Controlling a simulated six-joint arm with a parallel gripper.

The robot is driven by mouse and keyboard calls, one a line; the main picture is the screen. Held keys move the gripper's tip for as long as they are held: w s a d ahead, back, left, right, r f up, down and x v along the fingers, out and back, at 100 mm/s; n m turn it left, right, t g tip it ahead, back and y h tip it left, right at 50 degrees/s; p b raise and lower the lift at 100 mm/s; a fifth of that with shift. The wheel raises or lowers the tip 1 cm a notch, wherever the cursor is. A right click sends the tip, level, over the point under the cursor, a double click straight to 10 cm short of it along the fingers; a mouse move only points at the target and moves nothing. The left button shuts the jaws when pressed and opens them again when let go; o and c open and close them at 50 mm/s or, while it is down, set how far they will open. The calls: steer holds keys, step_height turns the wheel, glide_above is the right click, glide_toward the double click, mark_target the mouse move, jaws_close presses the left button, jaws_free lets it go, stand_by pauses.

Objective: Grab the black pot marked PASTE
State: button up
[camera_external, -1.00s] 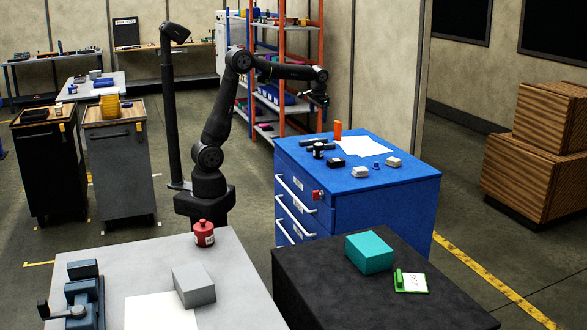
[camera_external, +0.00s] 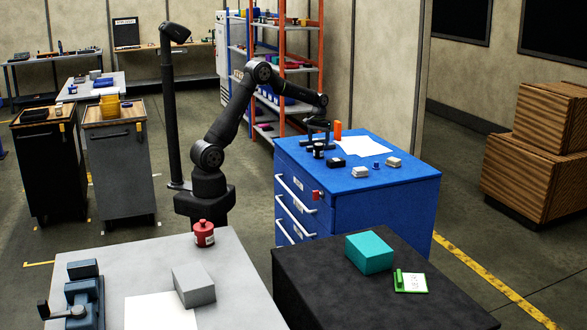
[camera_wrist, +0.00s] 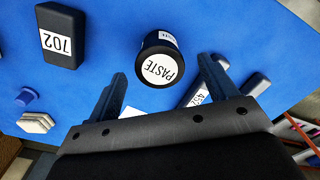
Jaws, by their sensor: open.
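The black pot marked PASTE (camera_wrist: 157,58) stands on the blue cabinet top (camera_wrist: 105,25), its white lid label facing my wrist camera. In the external view it is the small dark pot (camera_external: 318,152) near the cabinet's left edge. My gripper (camera_wrist: 164,75) is open and empty. In the wrist view its two fingers lie to the left and right of the pot's near side, with space on both sides. In the external view my gripper (camera_external: 318,137) is low, just above the pot. Whether the fingers reach down to the pot's height is unclear.
A black block marked 702 (camera_wrist: 61,36) lies left of the pot. Dark bars, one marked 452 (camera_wrist: 196,97), lie close by the right finger. A pale block (camera_wrist: 36,122) and a blue knob (camera_wrist: 27,96) sit farther left. An orange object (camera_external: 338,131) stands behind.

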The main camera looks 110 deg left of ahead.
mark_target(319, 151)
step_height(319, 151, down, 6)
steer(key=shift+w+a+f, duration=0.1)
steer(key=shift+a+f, duration=0.05)
steer(key=shift+f, duration=0.1)
steer(key=c, duration=1.1)
steer(key=shift+c, duration=0.2)
steer(key=shift+r, duration=0.2)
